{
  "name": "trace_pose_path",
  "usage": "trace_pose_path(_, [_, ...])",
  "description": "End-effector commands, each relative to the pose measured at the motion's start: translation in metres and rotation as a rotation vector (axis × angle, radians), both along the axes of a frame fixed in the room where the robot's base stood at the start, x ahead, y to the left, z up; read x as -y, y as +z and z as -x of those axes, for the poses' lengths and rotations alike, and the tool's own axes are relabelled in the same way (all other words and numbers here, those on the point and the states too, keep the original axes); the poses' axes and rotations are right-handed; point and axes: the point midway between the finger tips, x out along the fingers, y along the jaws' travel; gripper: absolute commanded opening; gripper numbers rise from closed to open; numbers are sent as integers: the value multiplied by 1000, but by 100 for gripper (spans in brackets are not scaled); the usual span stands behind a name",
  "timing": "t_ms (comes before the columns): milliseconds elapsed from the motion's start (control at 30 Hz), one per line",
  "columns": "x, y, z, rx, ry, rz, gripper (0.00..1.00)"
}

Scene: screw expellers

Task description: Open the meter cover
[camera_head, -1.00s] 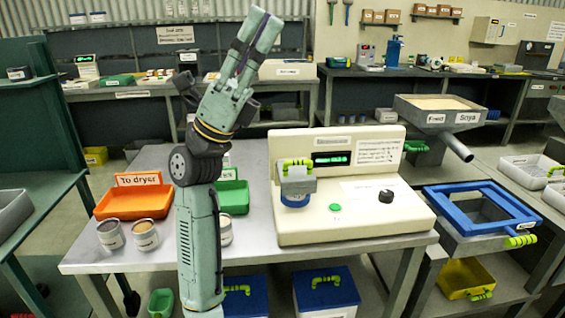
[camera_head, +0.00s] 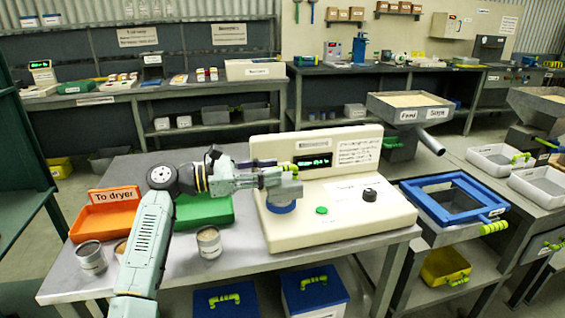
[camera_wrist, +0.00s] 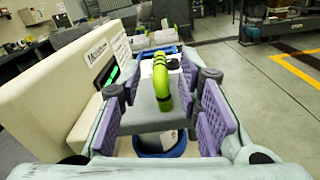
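The cream meter (camera_head: 335,208) stands on the grey table with a lit green display (camera_head: 314,160). Its grey cover (camera_head: 287,190) sits at the meter's left side over a blue ring-shaped part (camera_head: 281,207). The cover's green handle (camera_wrist: 162,82) shows clearly in the wrist view. My gripper (camera_head: 284,177) is at the cover, reaching in from the left. In the wrist view its purple-padded fingers (camera_wrist: 160,98) are spread on either side of the handle, with gaps visible. The fingers partly hide the cover in the head view.
An orange tray (camera_head: 104,218), a green tray (camera_head: 203,210) and grey cans (camera_head: 208,242) stand left of the meter. A green button (camera_head: 321,210) and a black knob (camera_head: 369,195) are on its top. A blue-framed sieve (camera_head: 455,198) stands to the right.

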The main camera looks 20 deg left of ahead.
Motion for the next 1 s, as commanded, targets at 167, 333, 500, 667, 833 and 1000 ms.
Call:
trace_pose_path(167, [22, 2, -14, -1, -1, 2, 31])
trace_pose_path(333, [30, 0, -20, 0, 0, 1, 31])
trace_pose_path(500, [31, 0, -21, 0, 1, 2, 31])
trace_pose_path(667, [31, 0, -21, 0, 0, 1, 27])
trace_pose_path(833, [31, 0, -21, 0, 0, 1, 16])
trace_pose_path(1000, [31, 0, -21, 0, 1, 2, 5])
